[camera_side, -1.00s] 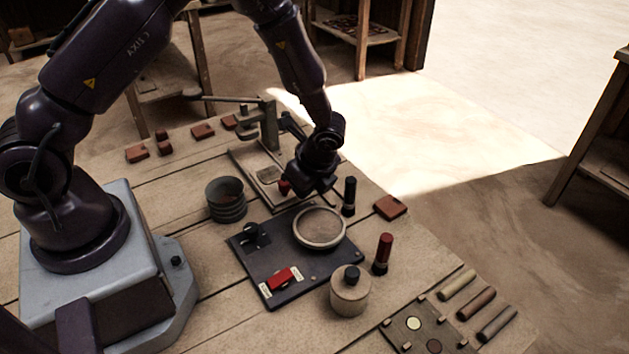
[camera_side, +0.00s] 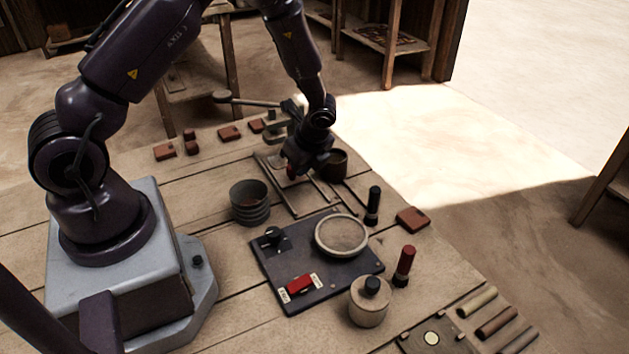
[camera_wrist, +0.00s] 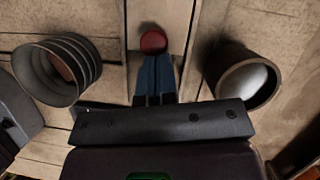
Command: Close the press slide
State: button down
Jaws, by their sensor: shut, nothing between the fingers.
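The press (camera_side: 274,128) stands at the back of the bench with its long lever to the left. Its slide (camera_side: 277,160) lies on two rails, close under the press head. The slide's red knob (camera_side: 292,173) is at its front end, partly hidden by my gripper (camera_side: 297,176). In the wrist view the round red knob (camera_wrist: 153,41) sits right at the tips of my shut, empty gripper (camera_wrist: 155,62). The fingertips look against the knob, but I cannot tell for sure that they touch. The rails' front part (camera_side: 322,192) is bare.
A grey ribbed cup (camera_side: 250,203) stands left of the rails, and a dark cup (camera_side: 333,165) right. In front are a dark plate (camera_side: 288,262) with a round dish (camera_side: 341,236), a lidded jar (camera_side: 369,303) and upright black (camera_side: 373,206) and red (camera_side: 404,266) cylinders.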

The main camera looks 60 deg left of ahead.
jog(key=shift+a, duration=1.5)
jog(key=d, duration=0.2)
jog(key=w+d, duration=0.1)
jog(key=d, duration=0.1)
jog(key=shift+w+d+r, duration=0.1)
jog(key=shift+d+r, duration=0.1)
jog(key=shift+d, duration=0.05)
jog(key=s+v, duration=0.1)
jog(key=v, duration=0.8)
jog(key=s+d+r+n+t+h, duration=0.2)
jog(key=s+r+n, duration=0.5)
jog(key=r, duration=0.4)
jog(key=s+d+r+n+t+h, duration=0.2)
jog(key=s+d+r+n+t, duration=0.2)
jog(key=s+d+r+n, duration=0.2)
jog(key=s+r+n, duration=0.2)
jog(key=s+r, duration=0.2)
jog(key=shift+s+r+t, duration=0.25)
jog(key=shift+r+t, duration=0.1)
jog(key=shift+t, duration=0.05)
